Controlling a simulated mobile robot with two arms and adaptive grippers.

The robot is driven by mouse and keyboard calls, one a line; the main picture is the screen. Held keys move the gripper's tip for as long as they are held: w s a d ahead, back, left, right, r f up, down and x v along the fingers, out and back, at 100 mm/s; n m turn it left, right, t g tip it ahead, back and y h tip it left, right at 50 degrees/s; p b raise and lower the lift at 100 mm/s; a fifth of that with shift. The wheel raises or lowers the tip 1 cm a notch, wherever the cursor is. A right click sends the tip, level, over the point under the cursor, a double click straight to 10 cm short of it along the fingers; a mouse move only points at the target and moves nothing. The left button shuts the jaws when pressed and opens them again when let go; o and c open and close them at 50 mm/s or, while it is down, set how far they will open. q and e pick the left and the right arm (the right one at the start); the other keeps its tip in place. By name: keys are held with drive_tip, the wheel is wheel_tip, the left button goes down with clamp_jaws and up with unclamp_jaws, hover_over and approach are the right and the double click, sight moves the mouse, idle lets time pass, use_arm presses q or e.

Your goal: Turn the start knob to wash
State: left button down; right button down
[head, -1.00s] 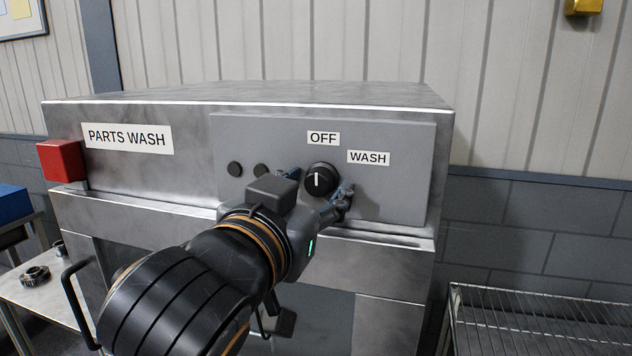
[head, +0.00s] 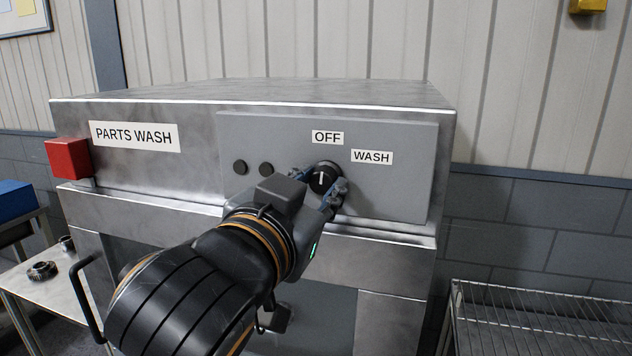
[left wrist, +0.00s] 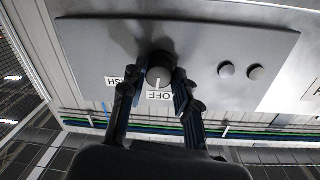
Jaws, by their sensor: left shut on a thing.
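The black start knob (head: 322,178) sits on the grey control panel of the parts washer, below the OFF label (head: 327,138) and down-left of the WASH label (head: 372,157). Its white mark points up, toward OFF. My left gripper (head: 320,186) is shut on the knob, with one finger at each side. The left wrist view also shows the knob (left wrist: 160,70) between the two fingers, its white mark toward the OFF label. My right gripper is in neither view.
Two small dark buttons (head: 253,168) are left of the knob. A red box (head: 68,158) is on the washer's left corner. A wire rack (head: 540,315) stands at the lower right. A side table (head: 50,290) with gear-like parts is at the lower left.

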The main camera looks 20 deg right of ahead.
use_arm(q)
drive_tip(key=m+p, duration=0.2)
drive_tip(key=m, duration=0.3)
drive_tip(key=shift+r, duration=0.15)
drive_tip(key=m+p, duration=0.2)
drive_tip(key=m, duration=0.1)
drive_tip(key=shift+m+y, duration=0.4)
drive_tip(key=shift+m, duration=0.7)
drive_tip(key=c, duration=1)
unclamp_jaws()
drive_tip(key=shift+w, duration=0.1)
